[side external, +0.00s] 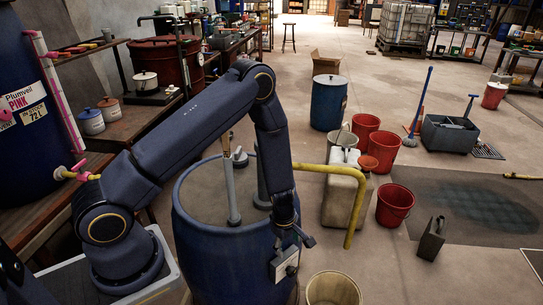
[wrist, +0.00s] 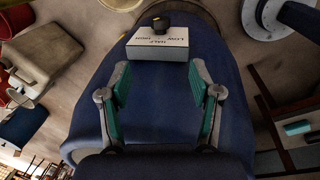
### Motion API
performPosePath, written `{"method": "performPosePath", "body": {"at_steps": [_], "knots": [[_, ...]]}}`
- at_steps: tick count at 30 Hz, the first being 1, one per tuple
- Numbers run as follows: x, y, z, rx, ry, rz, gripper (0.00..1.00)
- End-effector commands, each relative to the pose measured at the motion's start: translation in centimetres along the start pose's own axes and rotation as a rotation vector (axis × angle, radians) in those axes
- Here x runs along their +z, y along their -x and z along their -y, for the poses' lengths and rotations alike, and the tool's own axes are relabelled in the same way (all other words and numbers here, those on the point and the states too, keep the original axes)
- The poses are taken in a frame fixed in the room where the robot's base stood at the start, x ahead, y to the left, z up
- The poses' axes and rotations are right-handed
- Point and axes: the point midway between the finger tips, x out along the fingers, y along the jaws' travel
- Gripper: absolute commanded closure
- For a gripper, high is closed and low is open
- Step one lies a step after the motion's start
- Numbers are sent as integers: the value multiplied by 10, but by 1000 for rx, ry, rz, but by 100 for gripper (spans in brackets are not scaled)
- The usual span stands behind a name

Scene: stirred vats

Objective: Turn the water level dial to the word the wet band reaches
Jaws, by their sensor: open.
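A blue vat (side external: 235,262) stands in the foreground, with grey upright rods (side external: 231,190) in its open top. A pale dial box (side external: 285,265) is on its outer side. In the wrist view the box (wrist: 158,48) carries the upside-down words LOW, HALF and HIGH, and a black knob (wrist: 160,23) is at its far edge. I cannot tell which word the knob points to. My gripper (wrist: 159,75) is open and empty, its fingers apart and short of the knob. In the side view my gripper (side external: 293,236) is just above the box. I cannot make out a wet band.
A yellow pipe (side external: 352,205) runs right of the vat, beside a cream jerrycan (side external: 341,200). A red bucket (side external: 394,205) and a beige bucket (side external: 333,289) stand on the floor. A bench with jars (side external: 92,121) is at left.

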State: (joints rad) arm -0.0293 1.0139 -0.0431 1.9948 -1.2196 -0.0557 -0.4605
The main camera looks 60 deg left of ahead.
Motion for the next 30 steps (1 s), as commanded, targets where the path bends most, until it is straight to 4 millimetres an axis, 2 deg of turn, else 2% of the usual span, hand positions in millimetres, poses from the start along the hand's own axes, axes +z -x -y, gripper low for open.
{"method": "performPosePath", "body": {"at_steps": [5, 15, 21, 25, 30], "knots": [[-2, -23, 2, -5, 3, -2, 36], [-1, -104, 2, -4, 1, -1, 36], [-1, -143, 2, -2, 0, -2, 36], [-1, -159, 2, -2, 1, -2, 36], [-1, -167, 1, -1, -1, -2, 36]]}}
